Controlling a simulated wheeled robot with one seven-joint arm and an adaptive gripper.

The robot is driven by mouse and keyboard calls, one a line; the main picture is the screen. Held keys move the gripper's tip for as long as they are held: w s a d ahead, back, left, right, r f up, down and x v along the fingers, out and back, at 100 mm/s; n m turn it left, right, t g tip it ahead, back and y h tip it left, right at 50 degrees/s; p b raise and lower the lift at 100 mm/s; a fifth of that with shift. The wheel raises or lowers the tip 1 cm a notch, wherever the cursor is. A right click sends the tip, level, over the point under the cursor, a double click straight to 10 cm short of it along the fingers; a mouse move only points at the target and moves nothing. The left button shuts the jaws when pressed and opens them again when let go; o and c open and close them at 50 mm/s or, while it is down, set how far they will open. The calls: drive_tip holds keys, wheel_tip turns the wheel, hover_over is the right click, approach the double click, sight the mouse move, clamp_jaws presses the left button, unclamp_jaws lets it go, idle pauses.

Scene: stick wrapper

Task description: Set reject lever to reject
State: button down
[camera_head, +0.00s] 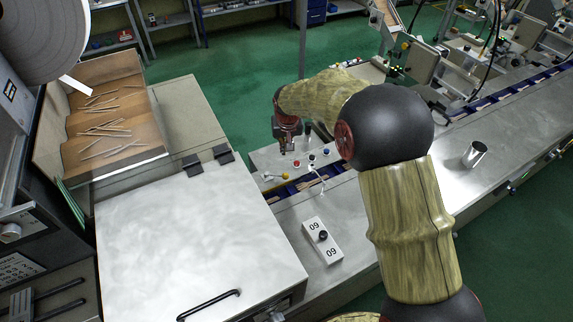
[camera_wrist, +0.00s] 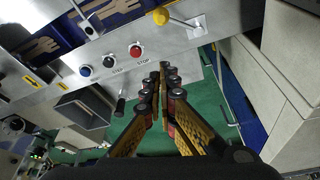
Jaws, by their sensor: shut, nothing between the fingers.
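A lever with a yellow ball knob (camera_wrist: 160,16) rises from a small pale plate (camera_wrist: 197,26) on the machine's metal ledge in the wrist view. The knob also shows in the head view (camera_head: 285,176), below my gripper (camera_head: 288,148). A black-handled lever (camera_wrist: 120,106) hangs at the ledge's front edge. No readable label tells which one is the reject lever. My gripper (camera_wrist: 164,70) is shut and empty, its fingertips pointing at the ledge near the red stop button (camera_wrist: 136,50). It seems apart from both levers.
A black button (camera_wrist: 109,61) and a blue button (camera_wrist: 85,71) sit beside the red one. A white box with a black knob (camera_head: 322,236) stands on the metal top. Green floor lies beyond the ledge.

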drive_tip(key=x, duration=1)
drive_tip(key=shift+s, duration=0.15)
drive_tip(key=shift+s+d+r, duration=0.1)
drive_tip(key=shift+s+r, duration=0.1)
drive_tip(key=shift+s, duration=0.75)
drive_tip(key=shift+s+d+r, duration=0.1)
drive_tip(key=shift+s+r, duration=0.05)
drive_tip(key=shift+s, duration=0.8)
drive_tip(key=shift+a+b, duration=0.25)
drive_tip(key=shift+b, duration=0.1)
